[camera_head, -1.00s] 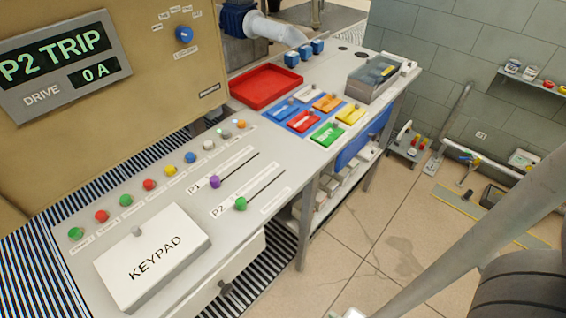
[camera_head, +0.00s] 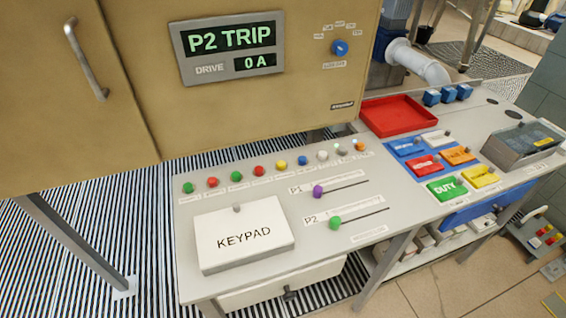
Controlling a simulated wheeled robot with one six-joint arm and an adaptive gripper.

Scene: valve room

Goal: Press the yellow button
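The yellow button (camera_head: 281,164) is a small round button on the grey console top (camera_head: 268,195). It stands in a row of coloured buttons, between a red button (camera_head: 259,170) on its left and a blue button (camera_head: 302,160) on its right. Nothing covers it. My gripper is not in view.
A white box marked KEYPAD (camera_head: 243,238) sits in front of the row. A purple slider knob (camera_head: 318,191) and a green slider knob (camera_head: 334,223) are to the right. A tan cabinet with a P2 TRIP display (camera_head: 232,48) rises behind. A red tray (camera_head: 400,115) is farther right.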

